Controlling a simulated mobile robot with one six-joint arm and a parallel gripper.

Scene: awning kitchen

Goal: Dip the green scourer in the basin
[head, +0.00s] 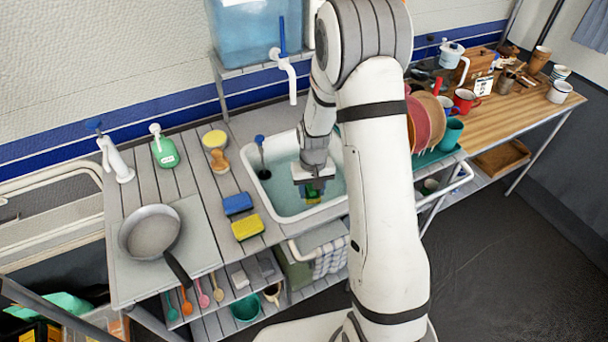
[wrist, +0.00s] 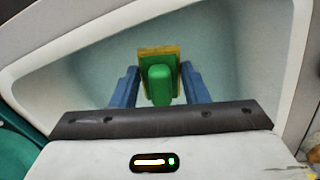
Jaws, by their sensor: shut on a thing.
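The green scourer (head: 312,196) is between the fingers of my gripper (head: 312,190). In the wrist view the scourer (wrist: 160,86) shows a green block against a yellow-edged green pad, with a blue finger of my gripper (wrist: 160,90) on each side. My gripper is shut on it and points down inside the outline of the white-rimmed basin (head: 246,170). The basin holds pale teal water, and its wall also shows in the wrist view (wrist: 60,75). I cannot tell whether the scourer touches the water. My arm hides part of the basin's right side.
A blue sponge (head: 237,204) and a yellow sponge (head: 248,228) lie left of the basin. A dark plunger-like tool (head: 262,160) stands at its left edge. A white tap (head: 288,72) hangs above it. Dishes (head: 432,118) stand to the right. A pan (head: 150,232) lies far left.

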